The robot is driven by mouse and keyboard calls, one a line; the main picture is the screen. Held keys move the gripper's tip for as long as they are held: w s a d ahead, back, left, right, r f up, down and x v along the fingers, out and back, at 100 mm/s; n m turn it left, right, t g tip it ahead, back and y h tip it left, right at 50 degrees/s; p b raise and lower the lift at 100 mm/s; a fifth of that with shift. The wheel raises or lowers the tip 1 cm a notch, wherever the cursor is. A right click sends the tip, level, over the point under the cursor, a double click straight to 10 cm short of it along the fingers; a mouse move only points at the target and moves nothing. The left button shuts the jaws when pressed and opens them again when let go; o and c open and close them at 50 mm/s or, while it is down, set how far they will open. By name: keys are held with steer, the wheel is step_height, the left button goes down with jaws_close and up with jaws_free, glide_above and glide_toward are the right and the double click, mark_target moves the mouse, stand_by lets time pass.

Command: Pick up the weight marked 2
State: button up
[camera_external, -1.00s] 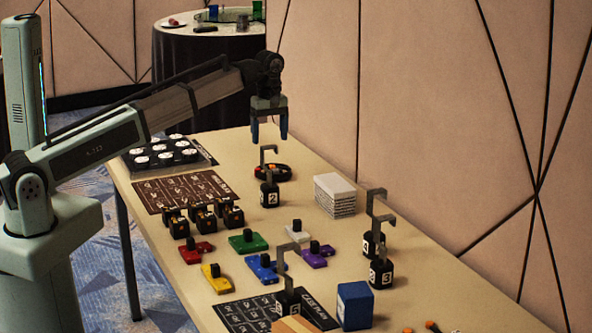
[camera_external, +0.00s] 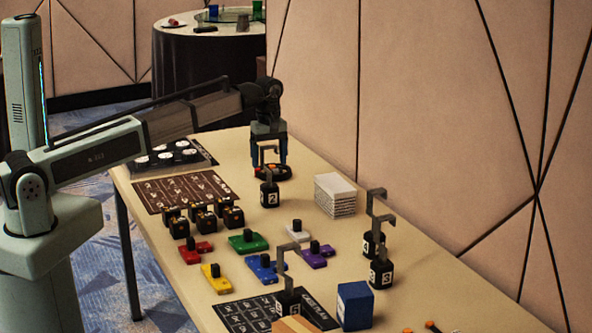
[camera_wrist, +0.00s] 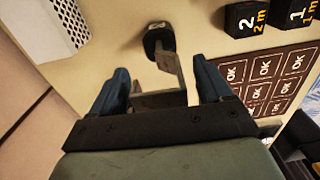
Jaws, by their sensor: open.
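The weight marked 2 (camera_external: 270,196) is a black block with a white number label and a tall grey hook. It stands upright on the table. My gripper (camera_external: 268,161) is open and points down at the height of the hook's top. In the wrist view, the hook (camera_wrist: 177,72) reaches up between the two blue fingers of my gripper (camera_wrist: 160,74), with a gap visible on the right side. Whether a finger touches the hook, I cannot tell.
Other hooked weights (camera_external: 381,273) stand nearer the front. Small black blocks (camera_external: 203,213) and coloured blocks (camera_external: 247,242) fill the table's middle.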

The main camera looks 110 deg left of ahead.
steer(key=shift+c, duration=0.3)
jaws_close()
stand_by(0.4)
